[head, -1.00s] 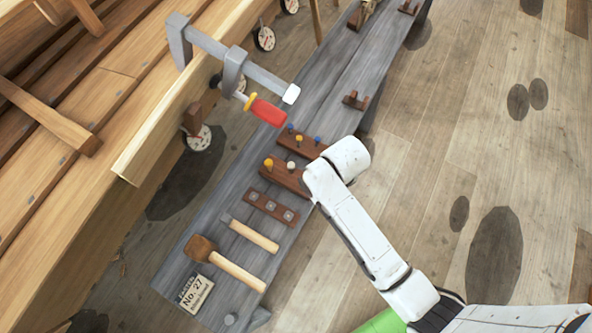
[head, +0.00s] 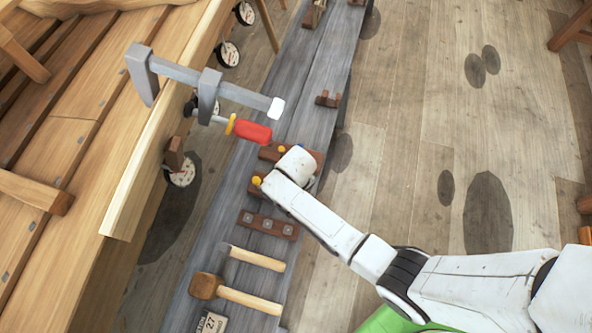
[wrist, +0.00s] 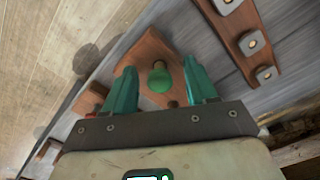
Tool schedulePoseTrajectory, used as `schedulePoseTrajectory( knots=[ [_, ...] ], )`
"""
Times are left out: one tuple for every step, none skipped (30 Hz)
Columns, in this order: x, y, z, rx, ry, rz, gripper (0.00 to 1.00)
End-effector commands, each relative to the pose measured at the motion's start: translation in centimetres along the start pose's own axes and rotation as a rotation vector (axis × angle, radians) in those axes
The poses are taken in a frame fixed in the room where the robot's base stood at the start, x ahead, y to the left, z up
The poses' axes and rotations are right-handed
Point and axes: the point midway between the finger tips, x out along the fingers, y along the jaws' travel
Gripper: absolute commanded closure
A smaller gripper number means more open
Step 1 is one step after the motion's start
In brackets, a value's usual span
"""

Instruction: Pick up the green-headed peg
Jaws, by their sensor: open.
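In the wrist view a green-headed peg (wrist: 160,78) stands in a brown wooden block (wrist: 148,48). My gripper (wrist: 159,66) is open, with one teal finger on each side of the green head in the picture. I see no finger touching it. How far the peg is from the fingers in depth is hard to tell. In the head view my arm's white end covers the gripper and the green-headed peg. A yellow-headed peg (head: 257,181) shows at the left end of a block beside my arm.
The grey bench (head: 228,210) carries a strip with metal squares (head: 268,224), a chisel-like tool (head: 256,258) and a mallet (head: 245,298). A red-handled clamp (head: 252,131) juts from the hull plank (head: 160,130) close to my arm. The floor at right is open.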

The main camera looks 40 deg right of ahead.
Motion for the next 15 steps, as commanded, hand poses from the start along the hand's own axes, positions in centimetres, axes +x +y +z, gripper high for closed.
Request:
schedulePoseTrajectory(
  knots=[
    [0.39, 0.00, -0.01, 0.000, 0.000, 0.000, 0.43],
    [0.46, -0.01, -0.01, 0.000, 0.000, 0.000, 0.43],
    [0.51, -0.01, -0.02, 0.000, 0.000, 0.000, 0.43],
    [0.52, -0.01, -0.02, 0.000, 0.001, 0.000, 0.43],
    [0.51, -0.01, -0.02, 0.000, 0.001, 0.000, 0.43],
    [0.49, -0.01, -0.02, 0.000, 0.001, 0.000, 0.43],
    [0.49, -0.01, -0.02, 0.000, 0.001, 0.000, 0.43],
    [0.49, -0.01, -0.02, 0.000, 0.001, 0.000, 0.43],
    [0.48, -0.01, -0.02, 0.000, 0.001, 0.000, 0.44],
    [0.48, -0.01, -0.02, 0.000, 0.001, 0.000, 0.47],
    [0.48, -0.01, -0.02, 0.000, 0.001, 0.000, 0.50],
    [0.48, -0.01, -0.02, 0.000, 0.001, 0.000, 0.54],
    [0.48, -0.01, -0.02, 0.000, 0.001, 0.000, 0.57],
    [0.48, -0.01, -0.01, 0.000, 0.001, 0.000, 0.59],
    [0.48, -0.01, -0.01, 0.000, 0.001, 0.000, 0.63]
  ],
)
